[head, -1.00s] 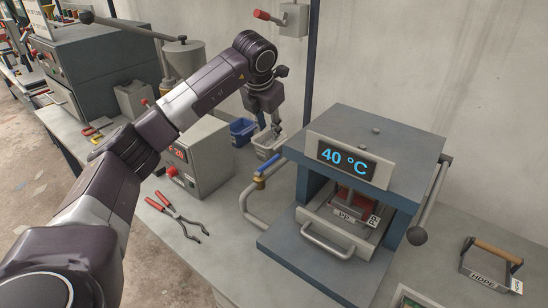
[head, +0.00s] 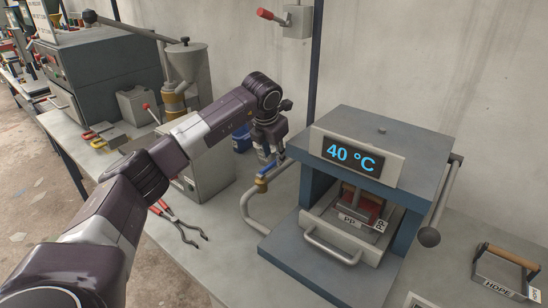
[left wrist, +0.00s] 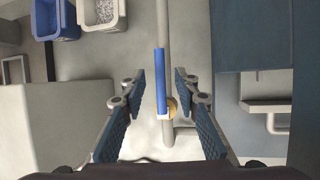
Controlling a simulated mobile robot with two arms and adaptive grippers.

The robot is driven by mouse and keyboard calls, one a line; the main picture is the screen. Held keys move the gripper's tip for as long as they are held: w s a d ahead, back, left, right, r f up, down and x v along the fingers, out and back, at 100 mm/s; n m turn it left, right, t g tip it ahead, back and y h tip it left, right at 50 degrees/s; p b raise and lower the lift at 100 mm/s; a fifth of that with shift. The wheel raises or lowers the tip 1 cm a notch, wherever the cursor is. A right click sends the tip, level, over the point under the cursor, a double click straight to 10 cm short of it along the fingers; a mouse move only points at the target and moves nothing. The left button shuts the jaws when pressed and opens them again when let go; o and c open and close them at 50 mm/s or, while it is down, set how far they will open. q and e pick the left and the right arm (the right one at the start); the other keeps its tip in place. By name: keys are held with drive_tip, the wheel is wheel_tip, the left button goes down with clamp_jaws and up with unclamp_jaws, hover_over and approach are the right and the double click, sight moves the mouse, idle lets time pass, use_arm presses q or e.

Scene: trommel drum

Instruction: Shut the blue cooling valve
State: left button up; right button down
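The cooling valve has a blue lever handle (left wrist: 160,85) and a brass body (left wrist: 171,107) on a grey pipe. In the left wrist view the handle lies nearly in line with the pipe. In the head view the handle (head: 272,171) and brass body (head: 261,187) show left of the press, partly behind my gripper. My left gripper (head: 272,157) is above the valve, pointing down. In the left wrist view its fingers (left wrist: 159,80) are spread, one on each side of the handle, with gaps to both. My right gripper is out of view.
The blue-grey press (head: 385,130) with a 40 °C display stands close on the right. A grey control box (head: 205,170) is on the left, with tongs (head: 178,222) before it. A blue bin (left wrist: 55,18) and a pale bin (left wrist: 101,12) lie behind the valve.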

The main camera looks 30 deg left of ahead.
use_arm(q)
drive_tip(key=shift+x, duration=1.3)
clamp_jaws()
